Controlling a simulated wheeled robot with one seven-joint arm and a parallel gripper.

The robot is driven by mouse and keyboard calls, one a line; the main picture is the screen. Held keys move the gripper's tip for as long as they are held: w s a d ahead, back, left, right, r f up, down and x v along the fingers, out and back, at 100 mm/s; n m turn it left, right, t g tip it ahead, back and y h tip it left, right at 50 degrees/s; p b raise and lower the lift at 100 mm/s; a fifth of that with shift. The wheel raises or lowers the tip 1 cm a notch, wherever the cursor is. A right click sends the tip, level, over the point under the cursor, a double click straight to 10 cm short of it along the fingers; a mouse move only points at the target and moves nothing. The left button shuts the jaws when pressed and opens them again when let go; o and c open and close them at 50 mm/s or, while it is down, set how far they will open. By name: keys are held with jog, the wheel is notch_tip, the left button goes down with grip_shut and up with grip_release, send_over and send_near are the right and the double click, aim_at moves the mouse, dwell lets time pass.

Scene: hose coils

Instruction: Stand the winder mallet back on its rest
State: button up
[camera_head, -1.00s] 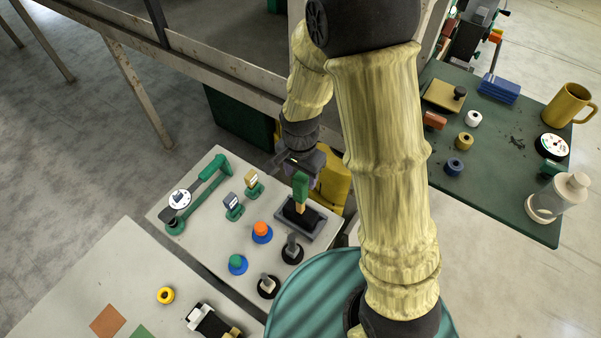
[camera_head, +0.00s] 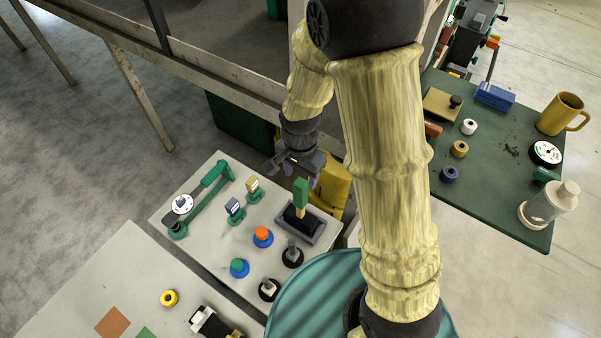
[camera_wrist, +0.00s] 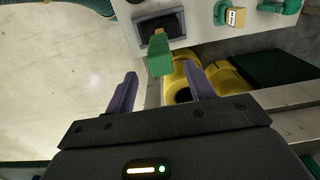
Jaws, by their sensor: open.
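The winder mallet, with a green end (camera_head: 301,190) and a short wooden part (camera_head: 300,211), stands upright on a dark rest with a grey rim (camera_head: 309,237). In the wrist view the mallet's green end (camera_wrist: 160,58) points toward me, and its wooden part meets the dark rest (camera_wrist: 148,28). My gripper (camera_head: 294,172) is just behind the mallet in the head view. In the wrist view my gripper (camera_wrist: 160,84) is open, its two purple fingers spread wide. The green end lies just ahead of the gap between them, and no contact shows.
Near the rest stand an orange-topped blue knob (camera_head: 262,236), a green-topped blue knob (camera_head: 239,267), black-based levers (camera_head: 292,254) and small labelled green stands (camera_head: 253,188). A yellow object (camera_head: 335,190) is behind. A green table (camera_head: 505,185) at right holds several items.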

jog(key=shift+r+p, duration=0.5)
jog(key=shift+r, duration=0.25)
jog(key=shift+w+r, duration=0.15)
jog(key=shift+r, duration=0.45)
notch_tip(320, 180, up, 16)
jog(key=b, duration=0.3)
jog(key=shift+b, duration=0.35)
dwell(0.5)
